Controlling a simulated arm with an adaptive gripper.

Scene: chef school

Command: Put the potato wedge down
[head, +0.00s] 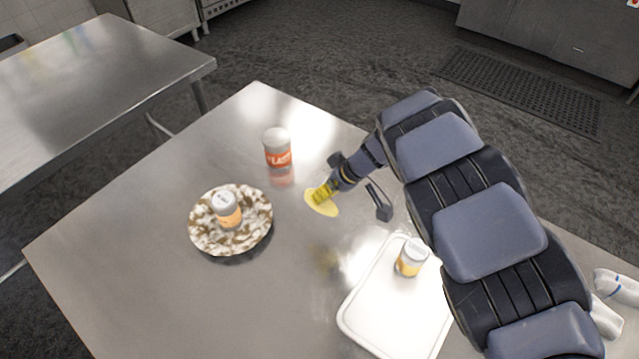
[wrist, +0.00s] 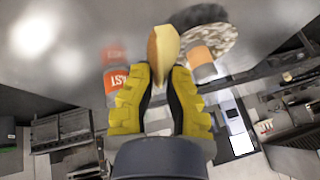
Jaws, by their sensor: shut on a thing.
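The potato wedge (wrist: 163,52) is pale yellow with a darker skin edge. In the wrist view it stands between the yellow fingertips of my gripper (wrist: 160,92), which is shut on it. In the head view the wedge (head: 322,207) shows as a flat yellow shape at the tips of my gripper (head: 325,193). My gripper is over the steel table (head: 150,292), between the yeast jar and the white board. I cannot tell whether the wedge touches the table.
A yeast jar (head: 277,149) stands behind and left of my gripper. A brown-patterned plate (head: 203,237) holds a white-capped jar (head: 227,209). A white board (head: 380,325) with another jar (head: 411,257) lies at the front right. The table's left front is bare.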

